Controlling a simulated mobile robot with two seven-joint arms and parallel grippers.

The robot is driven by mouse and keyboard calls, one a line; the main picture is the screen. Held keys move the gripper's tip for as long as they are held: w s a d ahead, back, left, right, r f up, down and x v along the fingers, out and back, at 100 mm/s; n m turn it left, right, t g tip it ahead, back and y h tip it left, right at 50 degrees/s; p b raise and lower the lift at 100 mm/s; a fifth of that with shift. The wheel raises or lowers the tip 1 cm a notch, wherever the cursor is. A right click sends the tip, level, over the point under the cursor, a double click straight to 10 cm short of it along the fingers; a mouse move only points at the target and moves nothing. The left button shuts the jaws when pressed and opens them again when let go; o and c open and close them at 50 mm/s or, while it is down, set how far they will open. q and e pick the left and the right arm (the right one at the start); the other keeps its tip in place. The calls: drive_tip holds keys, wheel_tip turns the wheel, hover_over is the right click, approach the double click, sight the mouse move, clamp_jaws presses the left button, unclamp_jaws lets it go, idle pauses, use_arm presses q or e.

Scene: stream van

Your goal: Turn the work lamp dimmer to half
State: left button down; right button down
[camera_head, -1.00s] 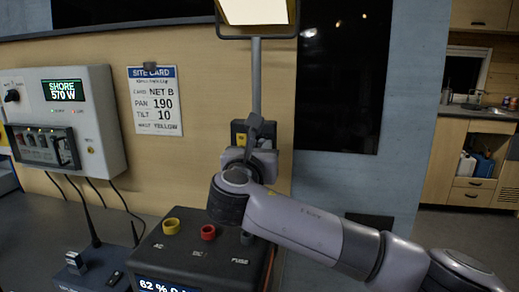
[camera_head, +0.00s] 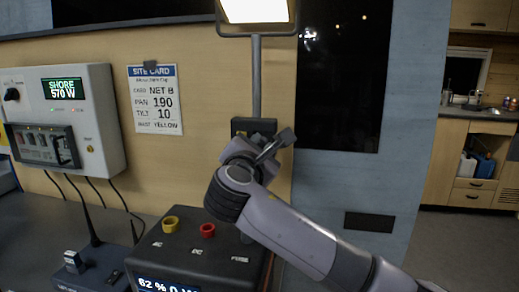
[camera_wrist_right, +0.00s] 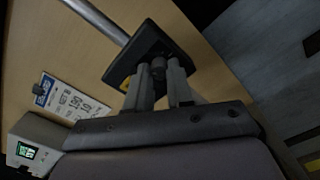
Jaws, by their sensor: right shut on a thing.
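The work lamp (camera_head: 255,10) is lit at the top of its grey pole (camera_head: 256,75). The dark dimmer box (camera_head: 254,125) sits at the pole's foot, mostly behind my right wrist. My right gripper (camera_head: 268,146) is in front of it. In the right wrist view my right gripper (camera_wrist_right: 162,73) has its two fingers shut on either side of the dark dimmer knob (camera_wrist_right: 157,68), which stands out from the dimmer box (camera_wrist_right: 146,45). The knob's mark and any scale cannot be read. My left gripper is not in view.
A black power unit (camera_head: 190,255) with a yellow and a red ring stands below my right arm. A white shore-power box (camera_head: 95,120) and a site card (camera_head: 155,105) are on the wall at left. A radio (camera_head: 85,270) with an antenna stands at lower left.

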drive_tip(key=m+b, duration=0.1)
drive_tip(key=m, duration=0.3)
drive_tip(key=shift+m, duration=0.3)
drive_tip(key=shift+m+b, duration=0.35)
drive_tip(key=shift+m, duration=1.25)
drive_tip(key=c, duration=1)
unclamp_jaws()
